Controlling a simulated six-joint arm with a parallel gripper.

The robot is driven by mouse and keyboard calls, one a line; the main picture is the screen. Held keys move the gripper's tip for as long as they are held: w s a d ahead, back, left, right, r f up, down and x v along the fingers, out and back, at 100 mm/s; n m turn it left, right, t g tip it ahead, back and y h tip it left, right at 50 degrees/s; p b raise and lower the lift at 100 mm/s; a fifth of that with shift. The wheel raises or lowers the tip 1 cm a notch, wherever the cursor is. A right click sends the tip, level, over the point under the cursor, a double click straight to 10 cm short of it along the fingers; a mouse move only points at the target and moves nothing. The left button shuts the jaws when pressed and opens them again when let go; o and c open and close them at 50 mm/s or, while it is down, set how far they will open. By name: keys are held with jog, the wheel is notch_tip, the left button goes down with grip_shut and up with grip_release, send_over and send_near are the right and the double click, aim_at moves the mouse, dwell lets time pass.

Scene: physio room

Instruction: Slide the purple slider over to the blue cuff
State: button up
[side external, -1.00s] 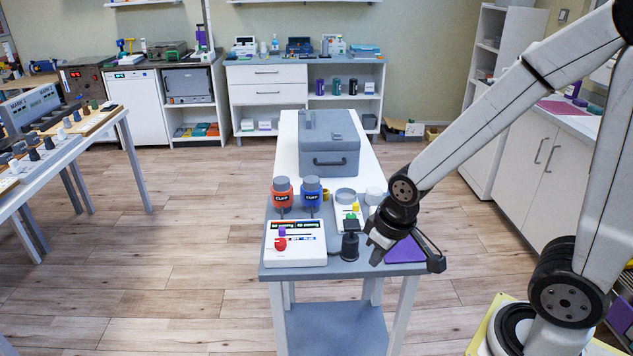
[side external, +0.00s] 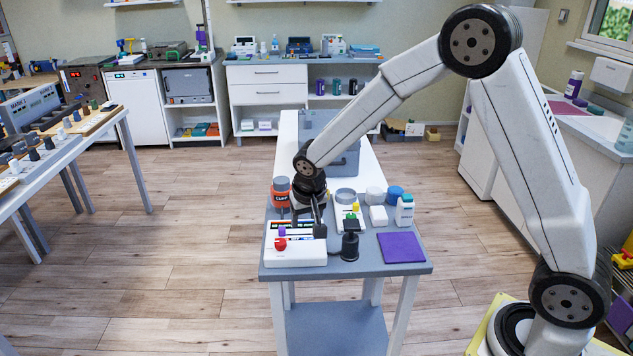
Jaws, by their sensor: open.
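The purple slider (side external: 282,231) sits at the left part of its slot on the white control box (side external: 305,256), which has a red knob (side external: 281,244) in front. The orange-red cuff (side external: 281,187) stands behind the box's left side. The blue cuff is hidden behind my wrist. My gripper (side external: 308,223) is open and points down over the right part of the box, to the right of the purple slider and apart from it. Whether a fingertip touches the box cannot be told.
A black knobbed post (side external: 349,241) stands just right of the box. Behind it are a small panel and white containers (side external: 375,196). A purple mat (side external: 400,247) lies at the table's right corner. A grey case (side external: 349,160) stands at the back, partly behind my arm.

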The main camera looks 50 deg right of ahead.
aim_at(281, 228)
jog(key=w+f+m+h, duration=0.1)
jog(key=w+f+m, duration=0.2)
jog(key=w, duration=0.7)
jog(key=shift+d+f+m+h, duration=0.3)
jog(key=shift+d+f, duration=0.1)
jog(key=shift+f, duration=0.15)
jog(key=shift+x, duration=3.75)
jog(key=shift+w, duration=0.15)
grip_shut()
